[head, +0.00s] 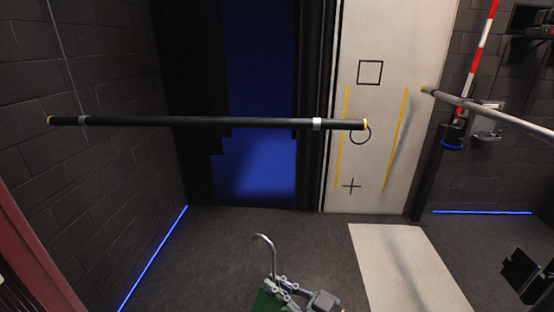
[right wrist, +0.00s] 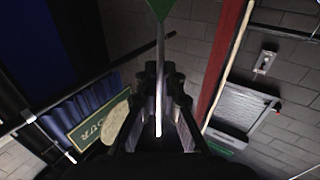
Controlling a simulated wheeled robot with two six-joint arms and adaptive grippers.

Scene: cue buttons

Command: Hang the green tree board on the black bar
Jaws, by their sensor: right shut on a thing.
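The black bar (head: 220,122) runs level across the head view, with yellow ends and silver bands. My right gripper (head: 284,288) is at the bottom of the head view, below the bar, shut on the metal stem of the green tree board. A curved metal hook (head: 264,242) rises above the gripper, clear of the bar in the picture. Only a corner of the green board (head: 266,301) shows there; the rest is cut off. In the right wrist view the stem (right wrist: 159,95) runs between the fingers, with a green tip (right wrist: 163,8) at the top. My left gripper is out of view.
A thin cable (head: 62,60) hangs down to the bar's left part. A white panel (head: 385,40) is behind. The space between hook and bar looks clear.

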